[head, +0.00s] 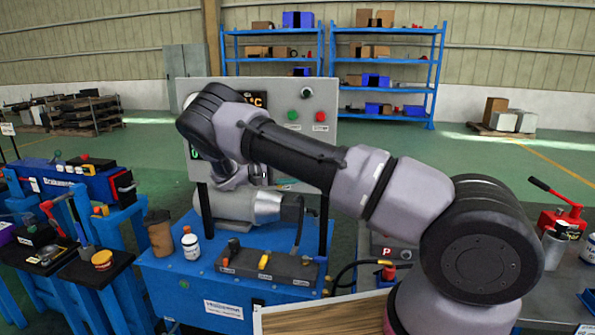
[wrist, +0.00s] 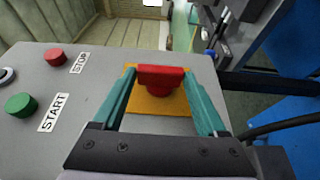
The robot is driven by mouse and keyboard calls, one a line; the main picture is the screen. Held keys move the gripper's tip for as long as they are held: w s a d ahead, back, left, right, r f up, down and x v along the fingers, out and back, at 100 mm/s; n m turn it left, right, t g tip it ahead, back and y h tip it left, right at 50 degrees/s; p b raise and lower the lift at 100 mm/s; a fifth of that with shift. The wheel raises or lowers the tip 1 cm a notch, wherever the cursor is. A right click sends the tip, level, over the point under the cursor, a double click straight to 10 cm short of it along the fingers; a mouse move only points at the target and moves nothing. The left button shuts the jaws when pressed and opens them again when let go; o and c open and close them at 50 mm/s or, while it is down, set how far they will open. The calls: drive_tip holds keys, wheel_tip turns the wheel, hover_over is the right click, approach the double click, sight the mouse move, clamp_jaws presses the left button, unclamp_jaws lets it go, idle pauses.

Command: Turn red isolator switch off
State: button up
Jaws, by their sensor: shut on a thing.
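The red isolator switch (wrist: 160,82) sits on a square yellow plate (wrist: 183,103) on a grey panel face. Its bar handle lies crosswise in the wrist view. My gripper (wrist: 161,73) has a teal finger at each end of the bar and is shut on it. The grey control panel (head: 318,92) stands upright on a blue bench there.
A red STOP button (wrist: 55,56) and a green START button (wrist: 21,105) are beside the switch. A bottle (head: 191,246), a brown cup (head: 160,236) and a pendant block (head: 262,265) occupy the blue bench (head: 180,285). Blue shelves (head: 433,75) stand far behind.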

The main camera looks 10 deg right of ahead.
idle(0.5)
drive_tip(key=o, duration=1.3)
drive_tip(key=a, duration=1)
drive_tip(key=shift+a+f, duration=0.15)
drive_tip(key=shift+a, duration=0.25)
drive_tip(key=shift+a, duration=0.1)
